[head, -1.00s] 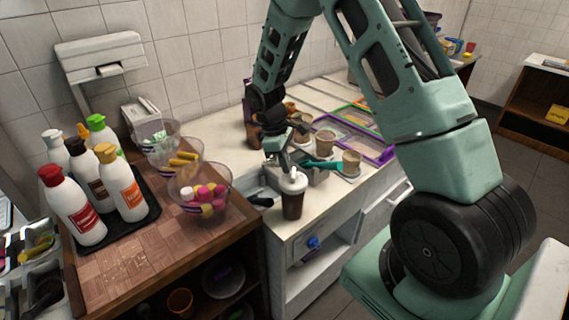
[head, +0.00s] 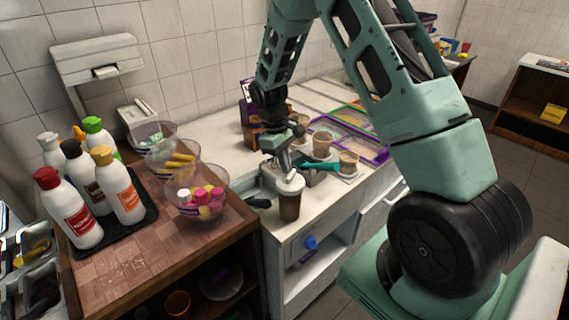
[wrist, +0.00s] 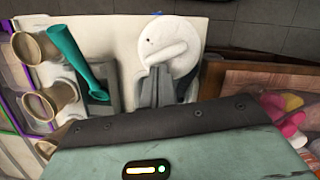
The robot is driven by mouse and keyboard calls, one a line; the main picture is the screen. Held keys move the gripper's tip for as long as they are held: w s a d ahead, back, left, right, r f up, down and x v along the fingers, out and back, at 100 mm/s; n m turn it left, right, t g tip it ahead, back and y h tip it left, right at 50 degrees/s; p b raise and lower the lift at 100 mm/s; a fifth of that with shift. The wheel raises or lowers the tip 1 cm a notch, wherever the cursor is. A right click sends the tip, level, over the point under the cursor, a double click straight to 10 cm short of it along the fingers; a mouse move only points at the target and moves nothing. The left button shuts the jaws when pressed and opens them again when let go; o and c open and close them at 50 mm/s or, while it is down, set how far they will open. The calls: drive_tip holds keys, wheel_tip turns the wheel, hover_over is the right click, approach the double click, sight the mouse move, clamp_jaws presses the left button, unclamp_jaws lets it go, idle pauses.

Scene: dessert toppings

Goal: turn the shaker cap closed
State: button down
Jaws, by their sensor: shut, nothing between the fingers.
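The shaker (head: 289,205) is a dark brown, see-through cup with a white cap, and stands upright near the front edge of the white counter. Its round white cap (wrist: 181,41) shows from above in the wrist view, with a raised white lever or spout across it. My gripper (wrist: 157,72) is shut and empty, with its fingertips at the near edge of the cap, by the raised part. I cannot tell whether the fingertips touch it. In the head view my gripper (head: 283,171) is just above and behind the cap.
A teal scoop (wrist: 78,62) lies left of the shaker in the wrist view, near several paper cups (head: 349,162). Left of the counter, a wooden top (head: 110,275) holds bowls of toppings (head: 197,205) and several sauce bottles (head: 122,190).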

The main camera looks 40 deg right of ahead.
drive_tip(key=shift+s+d+m+y, duration=0.1)
drive_tip(key=shift+d+m+y, duration=0.1)
drive_tip(key=shift+m, duration=0.6)
drive_tip(key=shift+s+d+m+y, duration=0.1)
drive_tip(key=shift+d+m+y, duration=0.1)
drive_tip(key=shift+m, duration=0.6)
idle(1.0)
